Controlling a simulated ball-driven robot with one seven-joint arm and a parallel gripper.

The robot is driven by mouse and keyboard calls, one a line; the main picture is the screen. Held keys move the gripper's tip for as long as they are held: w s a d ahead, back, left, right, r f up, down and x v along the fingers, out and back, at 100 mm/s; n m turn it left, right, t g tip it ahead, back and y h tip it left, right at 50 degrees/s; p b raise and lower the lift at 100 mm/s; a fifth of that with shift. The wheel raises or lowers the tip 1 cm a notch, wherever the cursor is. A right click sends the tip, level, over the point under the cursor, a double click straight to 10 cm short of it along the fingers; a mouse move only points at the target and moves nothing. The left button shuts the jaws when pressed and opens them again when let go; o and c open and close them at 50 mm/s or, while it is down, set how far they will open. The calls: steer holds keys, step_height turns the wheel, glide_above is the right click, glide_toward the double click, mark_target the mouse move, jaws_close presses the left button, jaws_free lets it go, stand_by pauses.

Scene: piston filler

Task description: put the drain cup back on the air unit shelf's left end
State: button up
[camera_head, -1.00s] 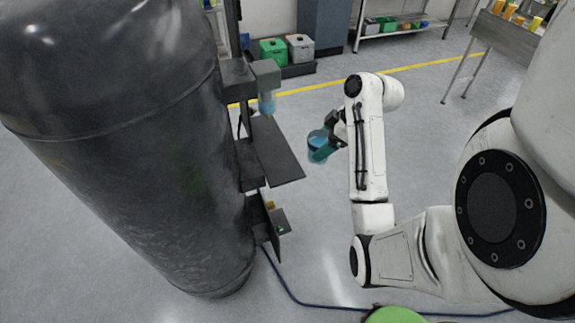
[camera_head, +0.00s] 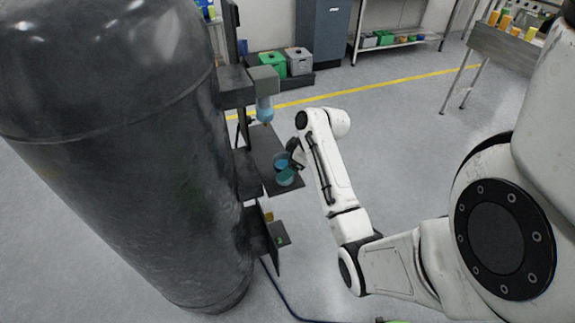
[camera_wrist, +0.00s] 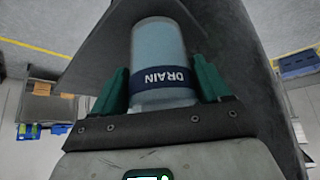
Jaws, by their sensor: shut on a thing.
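The drain cup is a clear bluish cylinder with a dark blue band reading DRAIN; it shows large in the wrist view (camera_wrist: 158,60). My gripper (camera_wrist: 160,88) is shut on it, with a green finger on each side. In the head view the cup (camera_head: 281,161) is at the right part of the dark air unit shelf (camera_head: 262,146), and my gripper (camera_head: 287,168) is partly hidden by my arm. I cannot tell whether the cup touches the shelf. The air unit (camera_head: 264,82), with a blue bowl below it, is above the shelf's far end.
A large dark tank (camera_head: 120,170) stands left of the shelf. A small lower bracket (camera_head: 278,234) sits beneath it. A blue hose (camera_head: 285,300) runs over the floor. Green and grey bins (camera_head: 272,65) stand at the back.

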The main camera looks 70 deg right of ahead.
steer(key=shift+f, duration=0.3)
steer(key=shift+f, duration=0.15)
steer(key=o, duration=1.1)
steer(key=v, duration=1.2)
